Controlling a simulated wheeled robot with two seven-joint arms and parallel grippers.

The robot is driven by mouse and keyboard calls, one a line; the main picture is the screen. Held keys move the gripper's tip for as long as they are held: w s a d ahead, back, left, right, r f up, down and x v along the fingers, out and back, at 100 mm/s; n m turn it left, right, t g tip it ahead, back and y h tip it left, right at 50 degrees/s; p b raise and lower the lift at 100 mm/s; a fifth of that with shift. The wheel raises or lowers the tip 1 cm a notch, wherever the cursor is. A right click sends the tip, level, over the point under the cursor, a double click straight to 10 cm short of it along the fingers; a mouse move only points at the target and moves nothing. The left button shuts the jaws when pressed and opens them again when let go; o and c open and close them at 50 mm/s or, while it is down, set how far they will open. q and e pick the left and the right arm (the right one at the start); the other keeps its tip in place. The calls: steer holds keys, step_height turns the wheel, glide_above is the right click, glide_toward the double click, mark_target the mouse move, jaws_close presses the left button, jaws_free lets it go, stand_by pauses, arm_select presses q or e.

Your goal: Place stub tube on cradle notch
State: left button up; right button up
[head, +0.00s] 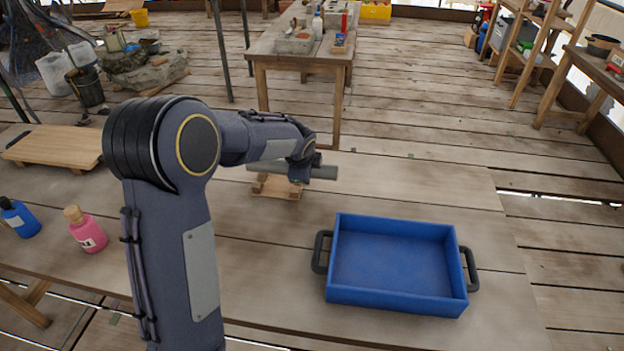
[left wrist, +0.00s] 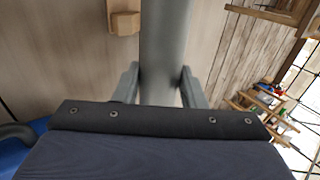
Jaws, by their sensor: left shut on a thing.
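The grey stub tube (head: 324,172) is held level by my left gripper (head: 300,178), near its right part in the head view. In the left wrist view, the tube (left wrist: 165,40) runs up between the two fingers of my left gripper (left wrist: 160,86), which is shut on it. The wooden cradle (head: 276,188) stands on the table just below the tube in the head view. A small wooden piece of the cradle (left wrist: 123,16) shows beside the tube in the wrist view. I cannot tell whether the tube touches the cradle; its notch is hidden. My right gripper is not in view.
A blue tray (head: 392,262) with black handles sits on the table to the right and nearer. A pink bottle (head: 86,230), a blue bottle (head: 18,217) and a wooden board (head: 55,147) are on the left. The table right of the cradle is clear.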

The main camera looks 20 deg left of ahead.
arm_select(q)
steer(key=x, duration=0.4)
steer(key=shift+w+d, duration=0.35)
steer(key=shift+w, duration=0.15)
step_height(320, 180, down, 3)
steer(key=shift+w+f, duration=0.1)
steer(key=shift+f, duration=0.15)
steer(key=o, duration=0.9)
